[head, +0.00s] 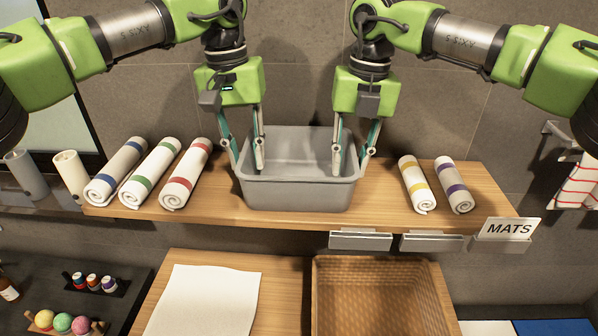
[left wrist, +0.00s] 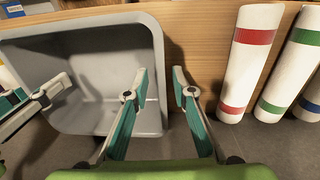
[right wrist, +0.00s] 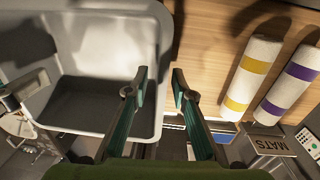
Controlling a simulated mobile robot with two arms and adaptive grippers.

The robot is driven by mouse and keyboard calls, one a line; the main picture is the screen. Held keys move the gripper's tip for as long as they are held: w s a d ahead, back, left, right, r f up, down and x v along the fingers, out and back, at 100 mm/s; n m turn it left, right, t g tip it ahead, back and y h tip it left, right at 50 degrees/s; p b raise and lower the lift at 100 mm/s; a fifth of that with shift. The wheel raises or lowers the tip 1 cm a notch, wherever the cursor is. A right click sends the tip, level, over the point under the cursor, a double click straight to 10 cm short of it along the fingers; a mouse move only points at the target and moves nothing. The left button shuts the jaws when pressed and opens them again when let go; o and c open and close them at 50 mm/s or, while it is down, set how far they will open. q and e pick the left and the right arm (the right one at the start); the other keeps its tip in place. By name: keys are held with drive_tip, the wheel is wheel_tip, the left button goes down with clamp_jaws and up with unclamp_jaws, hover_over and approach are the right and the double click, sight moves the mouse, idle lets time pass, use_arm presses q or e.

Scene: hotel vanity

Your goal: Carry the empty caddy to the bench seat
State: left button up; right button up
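The grey caddy (head: 298,194) is an empty open bin standing on the wooden shelf (head: 225,212). It also shows in the left wrist view (left wrist: 105,80) and the right wrist view (right wrist: 100,75). My left gripper (head: 248,166) is open, with one finger inside and one outside the caddy's left wall. My right gripper (head: 351,165) straddles the right wall in the same way, also open. A gap shows between the fingertips in both wrist views. A lower wooden surface (head: 280,275), perhaps the bench seat, is in front of and below the shelf.
Rolled mats with red (head: 187,175), green (head: 150,172) and blue bands (head: 116,172) lie left of the caddy. Yellow-banded (head: 416,184) and purple-banded rolls (head: 454,185) lie right. A white cloth (head: 205,300) and a wicker basket (head: 375,262) occupy the lower surface. A MATS sign (head: 508,229) stands at the shelf's right end.

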use_arm(q)
clamp_jaws()
use_arm(e)
clamp_jaws()
use_arm(q)
drive_tip(key=shift+r, duration=0.15)
use_arm(e)
drive_tip(key=shift+r, duration=0.1)
